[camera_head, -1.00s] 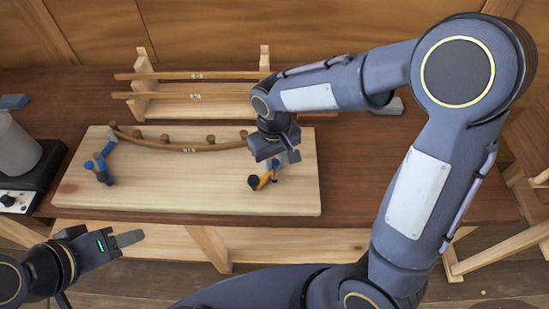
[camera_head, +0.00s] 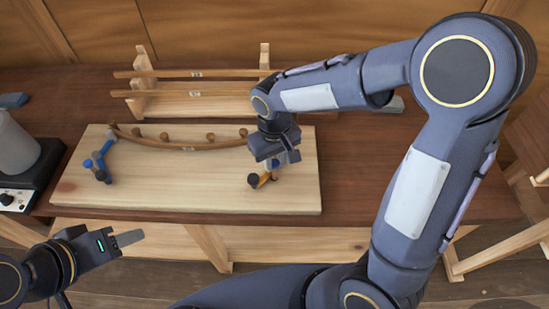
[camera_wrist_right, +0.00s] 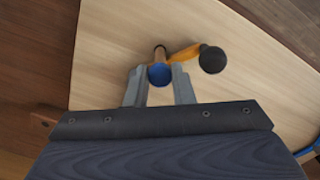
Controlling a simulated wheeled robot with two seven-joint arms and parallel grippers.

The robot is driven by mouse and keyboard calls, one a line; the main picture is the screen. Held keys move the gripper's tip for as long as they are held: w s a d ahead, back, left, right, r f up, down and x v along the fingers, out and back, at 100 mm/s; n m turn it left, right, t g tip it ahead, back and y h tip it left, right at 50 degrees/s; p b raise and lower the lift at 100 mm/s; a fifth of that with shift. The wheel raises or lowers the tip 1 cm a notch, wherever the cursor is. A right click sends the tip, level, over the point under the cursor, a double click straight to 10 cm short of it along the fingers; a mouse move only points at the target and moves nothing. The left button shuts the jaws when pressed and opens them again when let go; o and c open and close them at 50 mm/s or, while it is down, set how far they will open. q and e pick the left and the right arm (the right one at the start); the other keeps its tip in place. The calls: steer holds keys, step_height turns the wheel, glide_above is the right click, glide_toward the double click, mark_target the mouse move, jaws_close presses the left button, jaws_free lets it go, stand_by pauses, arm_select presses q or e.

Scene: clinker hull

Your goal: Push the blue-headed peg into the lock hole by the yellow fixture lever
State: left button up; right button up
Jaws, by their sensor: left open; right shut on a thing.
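The blue-headed peg (camera_wrist_right: 160,74) is between the fingertips of my right gripper (camera_wrist_right: 159,84) in the right wrist view, its blue head facing the camera. The gripper is shut on it. The yellow fixture lever (camera_wrist_right: 184,54) with a dark round knob (camera_wrist_right: 212,59) lies right beside the peg. In the head view the right gripper (camera_head: 274,160) is over the right end of the pale board, with the lever (camera_head: 265,178) just below it. The lock hole is hidden under the peg and gripper. My left gripper (camera_head: 128,246) is open and empty, in front of the table at the lower left.
A pale board (camera_head: 200,195) carries a curved wooden strip (camera_head: 165,143) on several pegs. A blue lever fixture (camera_head: 97,165) stands at its left end. A wooden rack (camera_head: 200,88) with straight strips stands behind. A grey pot on a dark base (camera_head: 30,175) is at left.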

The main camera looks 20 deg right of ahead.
steer(key=shift+f+b, duration=0.8)
steer(key=shift+f, duration=0.15)
steer(key=o, duration=1)
steer(key=shift+c, duration=0.2)
steer(key=shift+r, duration=0.15)
step_height(320, 180, up, 8)
steer(key=p, duration=0.6)
steer(key=shift+p, duration=0.3)
